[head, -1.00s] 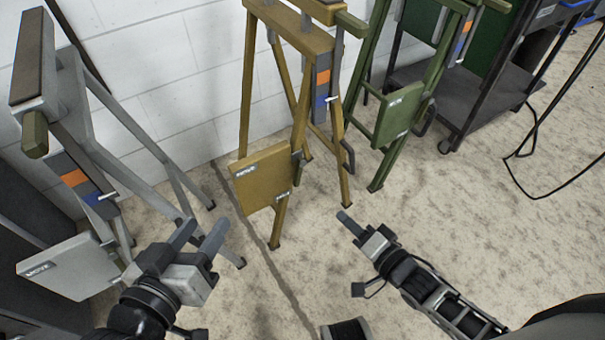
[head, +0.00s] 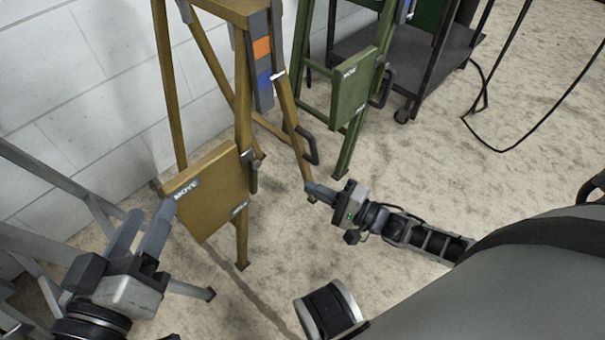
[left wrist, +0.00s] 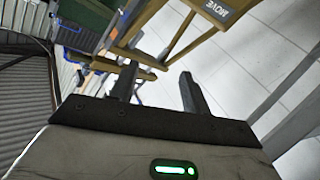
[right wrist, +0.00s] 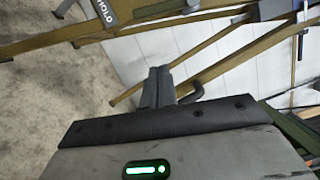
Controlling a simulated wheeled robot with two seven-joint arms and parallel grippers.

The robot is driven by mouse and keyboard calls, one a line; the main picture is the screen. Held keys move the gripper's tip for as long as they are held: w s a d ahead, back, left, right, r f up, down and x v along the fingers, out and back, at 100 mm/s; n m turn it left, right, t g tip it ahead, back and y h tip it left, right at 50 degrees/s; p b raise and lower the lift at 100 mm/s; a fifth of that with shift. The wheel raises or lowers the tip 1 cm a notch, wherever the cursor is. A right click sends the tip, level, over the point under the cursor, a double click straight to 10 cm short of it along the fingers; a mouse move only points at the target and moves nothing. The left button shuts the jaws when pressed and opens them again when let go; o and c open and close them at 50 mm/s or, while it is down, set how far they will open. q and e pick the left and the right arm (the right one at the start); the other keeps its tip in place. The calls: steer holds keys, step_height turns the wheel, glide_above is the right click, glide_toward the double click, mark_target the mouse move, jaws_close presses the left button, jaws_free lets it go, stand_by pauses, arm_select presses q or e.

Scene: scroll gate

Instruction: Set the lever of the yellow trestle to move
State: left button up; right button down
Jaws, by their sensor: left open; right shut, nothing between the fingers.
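The yellow trestle (head: 243,120) stands left of centre in the head view. Its strip has an orange patch (head: 261,48), a blue patch (head: 264,80) and a small white pointer (head: 278,76) beside the blue. Its lower panel (head: 215,205) carries a MOVE label (head: 187,188) and a smaller label. A dark bent handle (head: 311,150), possibly the lever, sits on its right leg. My right gripper (head: 318,191) is shut and empty just below that handle; the handle also shows beside its fingers in the right wrist view (right wrist: 192,93). My left gripper (head: 148,217) is open and empty, left of the panel.
A green trestle (head: 355,85) with its own panel stands behind to the right. A dark cart (head: 400,60) and a loose cable (head: 485,130) lie beyond it. Grey trestle legs (head: 60,175) are at the left. A white wall is behind; open floor lies to the right.

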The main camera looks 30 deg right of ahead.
mark_target(253, 177)
arm_select(q)
steer(key=shift+w+a+r+m+t+h+b, duration=0.1)
steer(key=shift+w+r+m+t+h+b, duration=0.2)
steer(key=shift+r+t+b, duration=0.35)
steer(key=shift+w+a+r+m+t+h+b, duration=0.1)
steer(key=shift+w+r+m+t+b, duration=0.3)
steer(key=shift+r, duration=0.35)
steer(key=shift+w+a+r+m+t+h+b, duration=0.1)
steer(key=shift+w+r+m+t+h+b, duration=0.1)
steer(key=shift+w+r+m+t+b, duration=0.35)
arm_select(e)
steer(key=w+a+r, duration=0.1)
steer(key=w+a, duration=0.4)
steer(key=a, duration=0.3)
steer(key=shift+w+a, duration=0.2)
steer(key=shift+w, duration=0.15)
arm_select(q)
steer(key=shift+s+a+r, duration=0.1)
steer(key=shift+s+r, duration=0.1)
